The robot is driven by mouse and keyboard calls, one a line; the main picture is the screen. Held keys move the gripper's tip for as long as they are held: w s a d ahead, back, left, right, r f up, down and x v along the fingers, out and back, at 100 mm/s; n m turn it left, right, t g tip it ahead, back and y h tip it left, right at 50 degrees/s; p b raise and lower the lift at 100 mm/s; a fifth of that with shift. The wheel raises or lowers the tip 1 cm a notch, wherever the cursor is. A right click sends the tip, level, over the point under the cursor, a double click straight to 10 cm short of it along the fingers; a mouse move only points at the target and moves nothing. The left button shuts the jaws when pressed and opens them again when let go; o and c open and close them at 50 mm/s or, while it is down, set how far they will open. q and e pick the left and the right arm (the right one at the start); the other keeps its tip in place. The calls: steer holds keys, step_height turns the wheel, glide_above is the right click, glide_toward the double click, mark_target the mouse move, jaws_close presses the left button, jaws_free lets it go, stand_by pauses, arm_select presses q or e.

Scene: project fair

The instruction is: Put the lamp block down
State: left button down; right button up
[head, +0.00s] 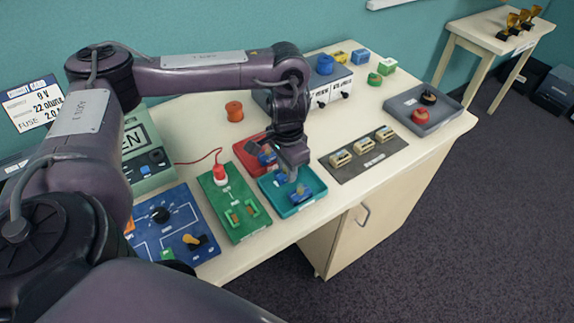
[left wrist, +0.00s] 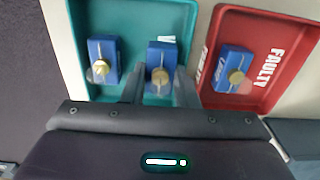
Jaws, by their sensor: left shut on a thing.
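My left gripper (head: 286,174) is over the teal tray (head: 315,186), pointing down. In the left wrist view its fingers (left wrist: 160,85) are shut on a blue lamp block (left wrist: 160,60) with a brass-coloured bulb part. This block is within the outline of the teal tray (left wrist: 136,18); I cannot tell whether it touches the tray floor. A second blue lamp block (left wrist: 104,50) lies beside it in the same tray, apart from it. A third blue lamp block (left wrist: 233,62) is in the red tray (left wrist: 262,22) marked FAULTY. My right gripper is not in view.
A green board (head: 222,212) with a red lamp stands left of the trays, and a blue circuit board (head: 180,215) beyond it. A dark mat (head: 345,172) with several cream blocks is to the right. A grey tray (head: 440,115) sits at the table's right end.

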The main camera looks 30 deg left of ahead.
arm_select(q)
steer(key=shift+f, duration=0.2)
steer(key=c, duration=1.5)
jaws_free()
steer(key=o, duration=0.4)
steer(key=shift+d+r, duration=0.1)
steer(key=shift+r, duration=0.05)
steer(key=shift+c, duration=0.2)
steer(key=shift+w, duration=0.1)
steer(key=shift+r, duration=0.1)
steer(key=shift+w+r, duration=0.1)
steer(key=shift+r, duration=0.15)
step_height(320, 180, up, 12)
steer(key=p, duration=0.4)
steer(key=shift+s+r+p, duration=0.15)
steer(key=shift+s+p, duration=0.05)
steer(key=shift+p, duration=0.2)
